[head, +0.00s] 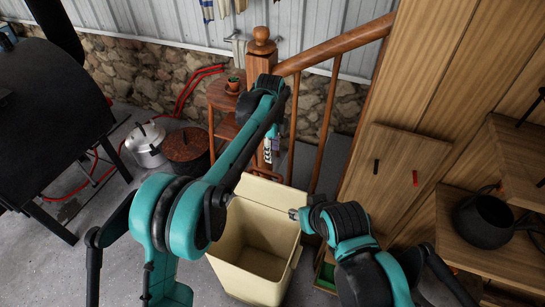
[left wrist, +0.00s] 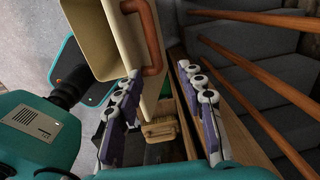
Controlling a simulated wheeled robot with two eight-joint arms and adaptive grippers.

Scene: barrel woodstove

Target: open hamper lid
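The hamper (head: 238,272) is a tall cream box below the middle of the head view, and I see down into its empty-looking inside. Its cream lid (head: 262,190) stands raised at the far edge, partly hidden by my left arm. In the left wrist view the hamper (left wrist: 95,35) is at the top, with a brown curved handle (left wrist: 152,45) on the lid. My left gripper (head: 268,150) is beyond the lid in the head view. In the left wrist view its fingers (left wrist: 160,75) are apart, with the handle just past the left fingertip.
A wooden railing (head: 335,45) and post stand behind the hamper. Wooden shelves with a dark kettle (head: 483,220) are right. Grey floor is clear left of the hamper.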

